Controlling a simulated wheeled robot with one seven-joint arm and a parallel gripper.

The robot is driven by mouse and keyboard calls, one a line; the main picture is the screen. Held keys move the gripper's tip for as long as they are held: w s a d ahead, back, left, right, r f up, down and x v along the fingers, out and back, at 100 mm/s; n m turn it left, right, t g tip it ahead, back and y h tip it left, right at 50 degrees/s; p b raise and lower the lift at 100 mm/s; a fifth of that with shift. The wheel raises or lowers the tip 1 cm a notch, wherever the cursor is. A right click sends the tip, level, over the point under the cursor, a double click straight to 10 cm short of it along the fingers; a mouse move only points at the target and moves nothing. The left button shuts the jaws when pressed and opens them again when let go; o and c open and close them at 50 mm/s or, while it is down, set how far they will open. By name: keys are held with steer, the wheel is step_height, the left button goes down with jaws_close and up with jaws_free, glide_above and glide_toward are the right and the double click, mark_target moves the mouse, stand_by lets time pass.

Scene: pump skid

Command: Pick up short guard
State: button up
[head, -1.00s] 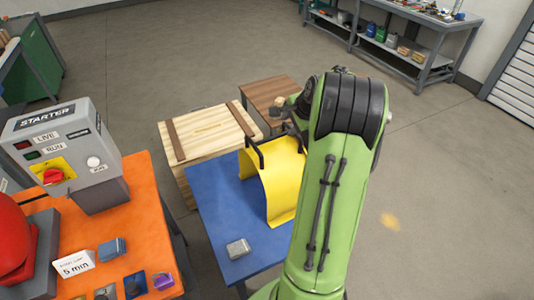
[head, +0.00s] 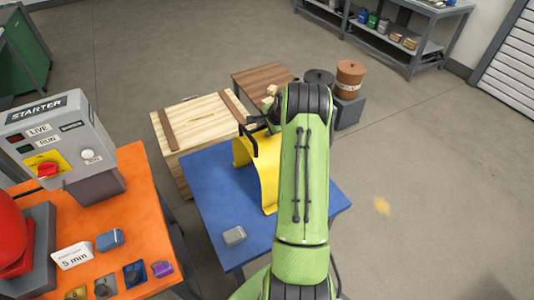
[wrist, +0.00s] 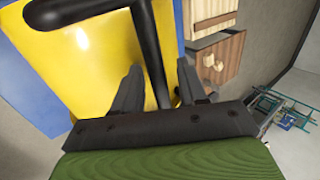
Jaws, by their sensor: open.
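The short guard is a curved yellow sheet (head: 268,178) with a black handle (head: 251,138), standing on the blue table. In the wrist view its yellow surface (wrist: 85,70) fills the left and middle, and the black handle (wrist: 152,55) runs down the picture. My gripper (wrist: 158,82) is open, with one finger on each side of the handle bar as seen from the wrist. I cannot tell whether the fingers touch it. In the head view my green arm hides the guard's right part and most of the gripper.
The blue table (head: 205,195) also bears a small grey block (head: 234,236). A wooden crate (head: 190,128) stands behind it. The orange bench (head: 140,205) with the starter box (head: 62,145) is at left. Open floor (head: 420,170) lies at right.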

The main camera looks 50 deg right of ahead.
steer(key=shift+s+r, duration=0.1)
steer(key=shift+c, duration=0.2)
jaws_close()
stand_by(1.0)
